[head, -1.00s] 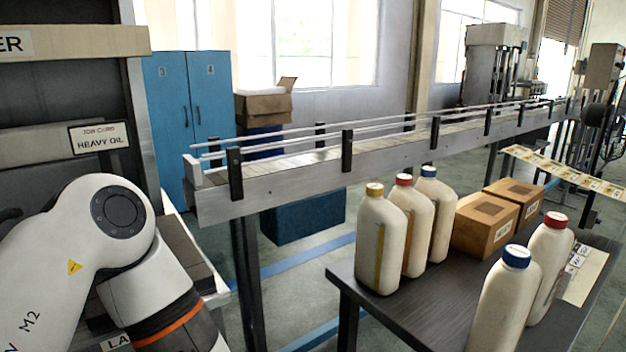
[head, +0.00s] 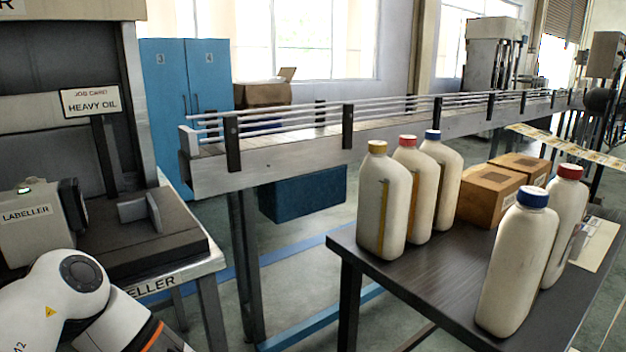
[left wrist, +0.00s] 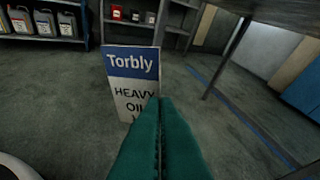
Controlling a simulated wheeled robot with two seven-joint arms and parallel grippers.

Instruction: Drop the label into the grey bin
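In the head view only my white left arm shows at the lower left; the gripper is outside that picture. I cannot make out a grey bin in either view. A pale curved rim (left wrist: 14,168) shows at the lower left of the wrist view; I cannot tell what it is.
The labeller (head: 40,222) stands on a bench at left with a "HEAVY OIL" job card (head: 92,101). A dark table (head: 400,285) holds several bottles and two cardboard boxes. A conveyor (head: 290,160) runs behind. Shelves with jugs (left wrist: 45,24) stand beyond open floor.

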